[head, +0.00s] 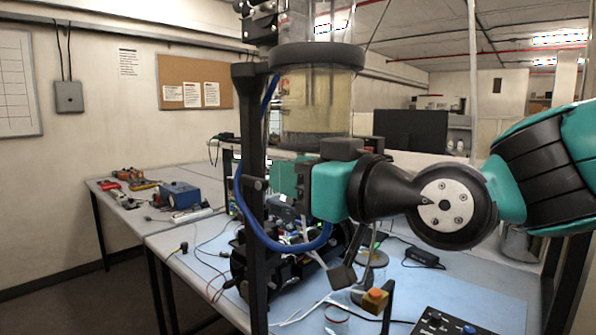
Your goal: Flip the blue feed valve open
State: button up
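A clear cylinder with pale yellow contents (312,100) stands upright at the centre of the head view, with a dark collar (318,56) around it. A blue hose (275,243) curves down beside the black post and loops below my gripper. I cannot make out a separate blue valve handle; my gripper and the post cover part of that area. My gripper (298,182) is just below the cylinder, pointing left toward the post. Its fingertips are largely hidden, so its opening and any contact are unclear.
A black upright post (251,130) stands close to my gripper. Dark machinery and cables crowd the blue-topped bench (460,288) below. A side bench (140,222) holds tools.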

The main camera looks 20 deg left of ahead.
grip_shut()
jog(key=shift+a+r+g+h+p, duration=0.15)
jog(key=shift+r+g+h+p, duration=0.15)
jog(key=shift+p, duration=0.45)
jog(key=shift+a+h+p, duration=0.1)
jog(key=shift+h+p, duration=0.3)
jog(key=shift+p, duration=0.05)
jog(key=shift+w+a+f+g+h, duration=0.1)
jog(key=shift+f+g+h, duration=0.2)
jog(key=shift+h, duration=0.2)
jog(key=shift+o, duration=1.1)
grip_release()
